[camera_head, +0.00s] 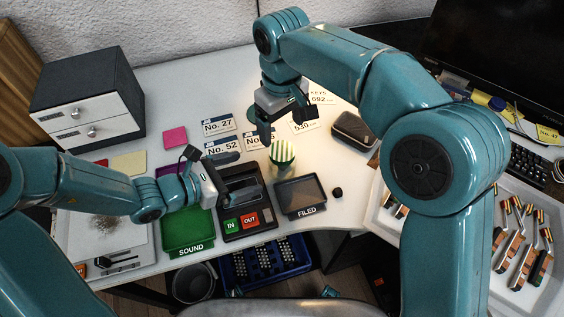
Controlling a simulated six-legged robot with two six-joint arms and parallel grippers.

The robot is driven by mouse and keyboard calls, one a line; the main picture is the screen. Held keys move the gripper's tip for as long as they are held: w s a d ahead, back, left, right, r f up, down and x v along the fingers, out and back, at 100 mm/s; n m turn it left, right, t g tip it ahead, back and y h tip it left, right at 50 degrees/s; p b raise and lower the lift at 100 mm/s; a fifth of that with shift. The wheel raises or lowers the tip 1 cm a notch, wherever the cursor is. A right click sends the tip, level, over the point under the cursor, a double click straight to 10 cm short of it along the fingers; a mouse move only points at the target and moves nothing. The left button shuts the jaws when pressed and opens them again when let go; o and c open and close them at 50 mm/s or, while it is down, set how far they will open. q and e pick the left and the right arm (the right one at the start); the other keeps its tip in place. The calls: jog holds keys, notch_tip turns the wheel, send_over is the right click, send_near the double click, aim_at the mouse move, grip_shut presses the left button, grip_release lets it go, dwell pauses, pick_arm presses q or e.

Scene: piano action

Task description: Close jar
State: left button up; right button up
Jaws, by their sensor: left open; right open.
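A small round jar (282,153) with green and white stripes stands on the white desk, behind the tray marked FILED. I cannot make out whether a lid is on it. My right gripper (287,126) is open and points down just behind and above the jar, with nothing visible between its fingers. My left gripper (231,176) is open over the back of the black IN/OUT stand, left of the jar and apart from it. A small dark knob-like piece (337,192) lies right of the FILED tray; I cannot tell what it is.
The green SOUND tray (186,232), the IN/OUT stand (248,224) and the FILED tray (300,196) line the front edge. Number cards (218,125) lie behind. A dark case (353,130) is at right, a drawer cabinet (88,98) at left. A white tray (382,222) holds piano parts.

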aim_at(270, 166)
pick_arm(q)
jog(key=x, duration=1.1)
jog(key=shift+w, duration=0.1)
jog(key=shift+r, duration=0.1)
grip_shut()
pick_arm(e)
jog(key=n, duration=1.6)
jog(key=shift+n, duration=0.3)
jog(key=n, duration=0.5)
jog(key=shift+n, duration=0.4)
